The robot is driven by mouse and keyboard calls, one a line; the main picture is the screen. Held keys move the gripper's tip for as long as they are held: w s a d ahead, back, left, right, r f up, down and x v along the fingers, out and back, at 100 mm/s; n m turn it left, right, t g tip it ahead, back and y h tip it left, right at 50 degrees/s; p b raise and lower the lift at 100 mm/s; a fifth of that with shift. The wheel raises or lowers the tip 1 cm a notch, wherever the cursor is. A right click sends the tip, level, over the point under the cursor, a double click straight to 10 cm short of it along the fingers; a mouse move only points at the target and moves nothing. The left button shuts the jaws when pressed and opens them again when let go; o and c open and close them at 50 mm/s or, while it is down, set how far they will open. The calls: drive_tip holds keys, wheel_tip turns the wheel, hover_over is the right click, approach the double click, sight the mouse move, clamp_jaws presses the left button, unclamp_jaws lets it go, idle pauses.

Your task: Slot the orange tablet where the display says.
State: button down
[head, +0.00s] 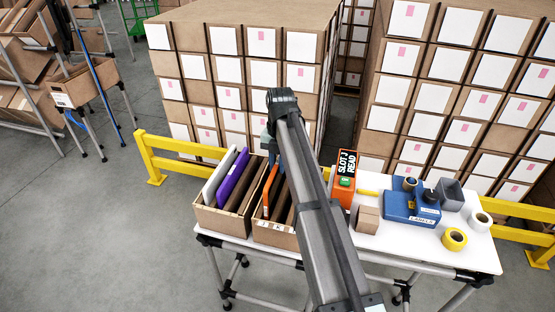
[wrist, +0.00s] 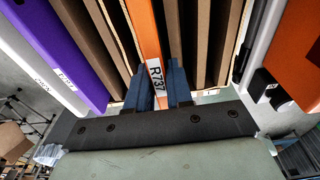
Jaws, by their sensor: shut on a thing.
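The orange tablet (wrist: 147,40) stands on edge between the blue fingers of my gripper (wrist: 160,88), which is shut on it. Its end label reads R737. In the head view the orange tablet (head: 269,190) is at the left side of the right carton (head: 272,234); how deep it sits I cannot tell. My arm hides most of my gripper and part of this carton. The display (head: 346,163) reads "SLOT J READ" above a green button on an orange box (head: 343,191). Brown dividers (wrist: 203,45) stand right of the tablet in the wrist view.
The left carton (head: 222,222) holds a white tablet (head: 219,178) and a purple tablet (head: 234,175). Right of my arm, the white table (head: 400,240) carries a small brown box (head: 367,219), a blue machine (head: 411,207), a grey bin (head: 450,194) and tape rolls (head: 454,239).

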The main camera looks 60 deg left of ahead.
drive_tip(key=shift+f, duration=2.6)
drive_tip(key=shift+f, duration=0.3)
drive_tip(key=c, duration=0.9)
unclamp_jaws()
drive_tip(key=shift+c, duration=0.2)
drive_tip(key=shift+r, duration=0.1)
drive_tip(key=r, duration=0.8)
drive_tip(key=w+a+r, duration=0.1)
drive_tip(key=r, duration=0.3)
drive_tip(key=shift+a+r, duration=0.1)
drive_tip(key=shift+r, duration=0.2)
drive_tip(key=shift+w+r, duration=0.1)
drive_tip(key=shift+r, duration=0.35)
drive_tip(key=shift+r, duration=0.1)
wheel_tip(320, 180, up, 7)
hover_over(278, 177)
drive_tip(key=w+a, duration=0.2)
drive_tip(key=a, duration=0.1)
drive_tip(key=shift+a, duration=0.15)
